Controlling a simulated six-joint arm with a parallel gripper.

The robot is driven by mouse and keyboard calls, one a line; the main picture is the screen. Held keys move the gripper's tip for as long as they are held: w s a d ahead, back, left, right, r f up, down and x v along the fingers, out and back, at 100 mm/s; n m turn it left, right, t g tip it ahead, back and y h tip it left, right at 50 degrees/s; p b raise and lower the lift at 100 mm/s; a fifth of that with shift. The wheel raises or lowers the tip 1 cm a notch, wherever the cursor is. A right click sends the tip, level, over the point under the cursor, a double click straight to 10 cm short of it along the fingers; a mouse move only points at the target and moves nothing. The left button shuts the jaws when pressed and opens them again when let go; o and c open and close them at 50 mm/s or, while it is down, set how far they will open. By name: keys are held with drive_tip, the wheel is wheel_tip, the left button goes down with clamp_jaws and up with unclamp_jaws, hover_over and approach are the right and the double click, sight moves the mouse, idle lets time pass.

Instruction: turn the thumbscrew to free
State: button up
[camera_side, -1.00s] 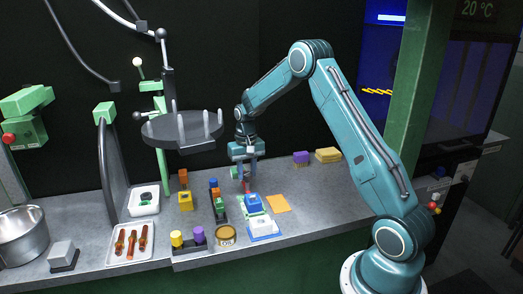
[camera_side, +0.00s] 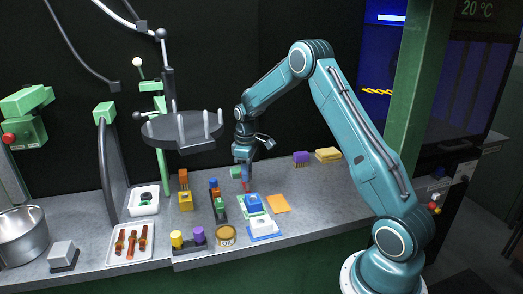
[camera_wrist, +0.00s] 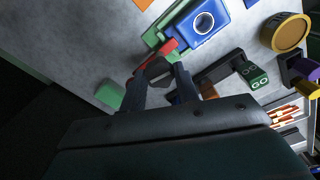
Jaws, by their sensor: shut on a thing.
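My gripper (camera_side: 245,183) points down at the back end of a small fixture with a blue block (camera_side: 253,202) on a green base. In the wrist view, my gripper (camera_wrist: 160,75) is shut on a dark grey knob (camera_wrist: 157,68), which looks like the thumbscrew. A red part (camera_wrist: 168,46) sits beside the knob, at the end of the green base (camera_wrist: 153,37). The blue block also shows in the wrist view (camera_wrist: 190,30), with a white-ringed round hole. The fingers partly hide the knob, and its thread is not visible.
A rack with a green GO block (camera_wrist: 255,75) stands close beside the fixture. A dark round platform with pegs (camera_side: 182,130) overhangs at the left. Bare counter (camera_side: 320,195) lies to the right.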

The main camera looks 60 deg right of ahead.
drive_tip(key=shift+w+r+n, duration=0.1)
drive_tip(key=shift+n, duration=1)
drive_tip(key=o, duration=1)
wheel_tip(320, 180, up, 14)
drive_tip(key=shift+f, duration=0.1)
